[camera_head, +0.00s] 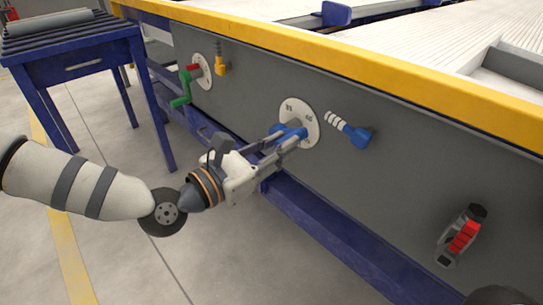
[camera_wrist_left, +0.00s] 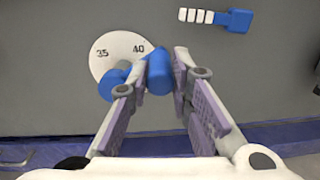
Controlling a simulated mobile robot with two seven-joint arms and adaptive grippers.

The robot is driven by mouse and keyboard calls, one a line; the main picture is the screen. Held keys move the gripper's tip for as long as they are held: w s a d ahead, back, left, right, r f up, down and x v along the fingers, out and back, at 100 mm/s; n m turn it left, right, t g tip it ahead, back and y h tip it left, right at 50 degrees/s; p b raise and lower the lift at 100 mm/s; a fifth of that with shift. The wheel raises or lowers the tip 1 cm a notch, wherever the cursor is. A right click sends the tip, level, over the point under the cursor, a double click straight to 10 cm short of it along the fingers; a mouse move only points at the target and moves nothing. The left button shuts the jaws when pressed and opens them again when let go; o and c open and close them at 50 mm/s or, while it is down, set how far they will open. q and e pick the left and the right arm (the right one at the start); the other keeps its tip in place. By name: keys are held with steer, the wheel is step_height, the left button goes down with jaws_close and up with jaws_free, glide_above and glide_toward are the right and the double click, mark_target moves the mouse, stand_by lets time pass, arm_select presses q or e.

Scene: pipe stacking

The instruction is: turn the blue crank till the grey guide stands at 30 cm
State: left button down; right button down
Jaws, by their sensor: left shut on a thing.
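The blue crank (camera_head: 289,131) is mounted on a round white dial (camera_head: 309,117) on the grey side panel of the machine. My left gripper (camera_head: 284,142) reaches it from the lower left and is shut on its handle. In the left wrist view the handle (camera_wrist_left: 158,72) sits between the two fingers, with the crank's hub (camera_wrist_left: 112,84) to its left. The white dial (camera_wrist_left: 118,50) there shows the numbers 35 and 40; I see no pointer on it. I cannot make out the grey guide for certain. My right gripper is not in view.
A blue lever with a white-ringed grip (camera_head: 345,128) is right of the dial. A green crank (camera_head: 182,93) and a yellow lever (camera_head: 221,64) are at left. A red-and-grey device (camera_head: 461,236) is on the panel at lower right. A blue roller table (camera_head: 80,62) stands at left.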

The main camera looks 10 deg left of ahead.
arm_select(q)
steer(key=shift+w+a+r+n+b, duration=0.25)
steer(key=shift+r+n+b, duration=0.2)
steer(key=shift+n, duration=0.3)
steer(key=shift+w+a+r+n+b, duration=0.15)
steer(key=shift+a+r+n+b, duration=0.2)
steer(key=shift+n, duration=0.4)
steer(key=shift+d+r, duration=0.1)
steer(key=shift+r, duration=0.05)
steer(key=c, duration=1.4)
jaws_free()
steer(key=shift+c, duration=0.2)
steer(key=v, duration=1.2)
